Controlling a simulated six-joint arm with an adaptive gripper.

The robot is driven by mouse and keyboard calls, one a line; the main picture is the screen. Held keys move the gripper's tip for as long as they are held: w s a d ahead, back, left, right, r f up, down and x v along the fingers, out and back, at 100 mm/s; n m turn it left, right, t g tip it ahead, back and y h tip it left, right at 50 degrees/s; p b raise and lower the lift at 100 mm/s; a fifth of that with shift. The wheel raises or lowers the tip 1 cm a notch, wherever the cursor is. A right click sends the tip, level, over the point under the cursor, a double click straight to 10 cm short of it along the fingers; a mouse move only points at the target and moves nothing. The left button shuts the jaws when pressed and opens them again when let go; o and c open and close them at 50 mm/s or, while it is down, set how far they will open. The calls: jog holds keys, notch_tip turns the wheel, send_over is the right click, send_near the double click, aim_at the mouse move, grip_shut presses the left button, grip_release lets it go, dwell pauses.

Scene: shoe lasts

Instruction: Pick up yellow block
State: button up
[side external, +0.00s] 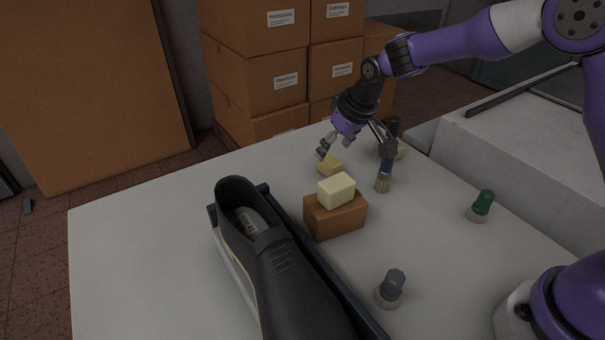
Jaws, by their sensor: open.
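A pale yellow block (336,190) rests on top of a brown block (335,215) in the middle of the table. A second, smaller yellow block (329,165) lies on the table behind it, close to my gripper. My gripper (353,152) is open and empty, tilted, with its fingers spread above and behind the pale yellow block. One finger is near the smaller yellow block in the picture; I cannot tell whether they touch.
A black shoe (275,270) stands in a dark tray at the front left. A blue-handled brush (384,178) stands beside my gripper. A green-topped brush (481,206) and a grey-topped brush (391,289) stand to the right. The table (130,235) is clear at left.

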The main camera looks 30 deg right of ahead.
aim_at(328, 158)
jog(key=x, duration=0.5)
jog(key=shift+w, duration=0.2)
grip_shut()
